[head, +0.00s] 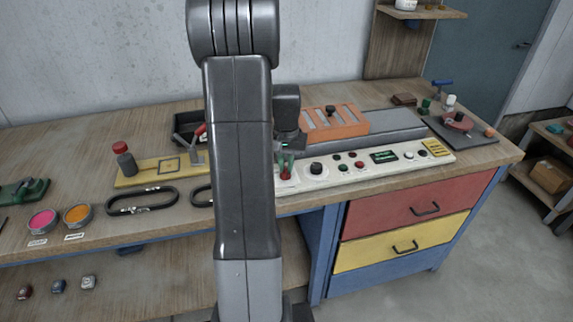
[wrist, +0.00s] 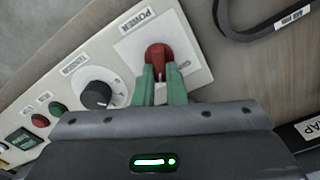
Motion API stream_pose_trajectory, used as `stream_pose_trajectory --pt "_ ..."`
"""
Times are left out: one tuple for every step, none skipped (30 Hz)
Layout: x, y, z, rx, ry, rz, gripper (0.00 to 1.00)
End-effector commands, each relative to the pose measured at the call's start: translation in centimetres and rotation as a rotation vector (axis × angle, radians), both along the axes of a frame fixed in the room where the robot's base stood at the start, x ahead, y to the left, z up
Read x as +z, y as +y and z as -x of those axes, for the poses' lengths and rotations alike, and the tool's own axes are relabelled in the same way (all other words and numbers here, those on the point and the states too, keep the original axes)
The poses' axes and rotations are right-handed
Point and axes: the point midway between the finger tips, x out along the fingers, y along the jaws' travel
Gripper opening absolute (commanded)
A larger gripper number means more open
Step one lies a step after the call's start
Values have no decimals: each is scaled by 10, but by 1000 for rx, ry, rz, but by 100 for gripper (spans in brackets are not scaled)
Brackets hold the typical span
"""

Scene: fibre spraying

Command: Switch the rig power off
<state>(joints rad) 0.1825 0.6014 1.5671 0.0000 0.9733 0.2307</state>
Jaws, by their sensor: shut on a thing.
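The rig's power switch is a red rotary knob (wrist: 157,58) on a pale square plate marked POWER, at the end of the cream control panel (wrist: 72,75). My gripper (wrist: 159,78) has its green fingers closed on the red knob in the wrist view. In the head view my gripper (head: 285,168) points down at the left end of the panel (head: 350,172), and the knob (head: 285,176) is partly hidden by the fingers. The knob's exact setting is hard to read, as the fingers cover part of the plate.
A black dial (wrist: 97,94) sits beside the power plate, with green and red buttons beyond it. An orange block fixture (head: 335,122) stands behind the panel. A black oval ring (head: 142,200) and a yellow board (head: 160,168) lie to the left.

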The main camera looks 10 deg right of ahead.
Motion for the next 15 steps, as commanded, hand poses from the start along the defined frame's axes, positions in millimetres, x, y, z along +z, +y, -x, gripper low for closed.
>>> stream_pose_trajectory --pt "0 1 0 38 0 0 0" --pt "0 1 0 63 0 0 0" --pt "0 1 0 98 0 0 0" --pt "0 1 -1 126 0 0 0" --pt "0 2 -1 153 0 0 0" --pt "0 2 -1 192 0 0 0" --pt "0 2 -1 220 0 0 0" --pt "0 3 -1 249 0 0 0" --pt "0 3 -1 288 0 0 0" --pt "0 3 -1 316 0 0 0" --pt "0 3 -1 344 0 0 0" --pt "0 4 -1 383 0 0 0" --pt "0 4 -1 411 0 0 0" --pt "0 4 -1 440 0 0 0" --pt "0 5 -1 478 0 0 0"
